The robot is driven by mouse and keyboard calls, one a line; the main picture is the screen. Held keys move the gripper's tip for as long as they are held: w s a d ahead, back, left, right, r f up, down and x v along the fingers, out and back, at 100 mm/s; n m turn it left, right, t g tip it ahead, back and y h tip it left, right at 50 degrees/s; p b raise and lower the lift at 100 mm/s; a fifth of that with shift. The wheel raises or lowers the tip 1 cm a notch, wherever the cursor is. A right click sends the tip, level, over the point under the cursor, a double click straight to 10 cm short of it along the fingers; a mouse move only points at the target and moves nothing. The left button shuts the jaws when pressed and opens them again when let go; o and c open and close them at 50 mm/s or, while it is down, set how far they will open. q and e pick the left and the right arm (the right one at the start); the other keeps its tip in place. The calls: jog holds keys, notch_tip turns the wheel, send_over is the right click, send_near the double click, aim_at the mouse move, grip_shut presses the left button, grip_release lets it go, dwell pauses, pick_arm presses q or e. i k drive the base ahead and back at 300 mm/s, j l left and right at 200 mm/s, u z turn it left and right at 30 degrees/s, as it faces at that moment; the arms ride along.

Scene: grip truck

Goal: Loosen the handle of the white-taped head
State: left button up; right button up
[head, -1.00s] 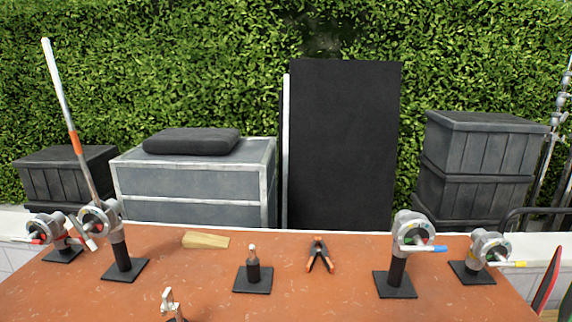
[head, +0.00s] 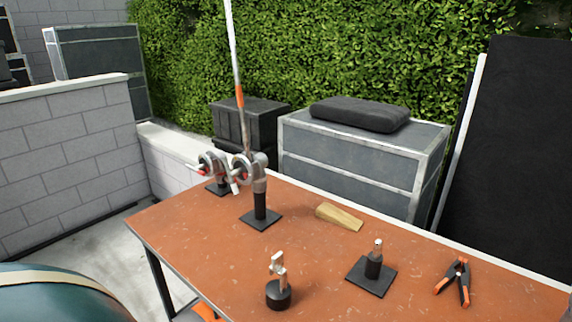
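Two metal grip heads stand on black base plates at the table's far left corner. The nearer head (head: 259,176) has a handle with a white end (head: 235,188) pointing down. A long silver pole (head: 234,50) with an orange band rises from this head, tilted slightly left. The farther head (head: 210,162) has a red-marked handle (head: 192,168) and partly overlaps the nearer one in view. Whether either handle is tight cannot be seen. Neither of my grippers is in view.
The orange-brown table (head: 330,270) holds a wooden wedge (head: 340,217), a small post on a black plate (head: 373,265), a round-based metal piece (head: 279,287) and a spring clamp (head: 457,280). A block wall (head: 65,165) stands left. Grey cases (head: 350,160) stand behind the table.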

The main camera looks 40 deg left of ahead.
aim_at(231, 174)
jog(key=k+j, duration=0.15)
jog(key=k, duration=0.35)
jog(key=j, duration=0.5)
jog(key=i+j, duration=0.1)
jog(key=j, duration=0.45)
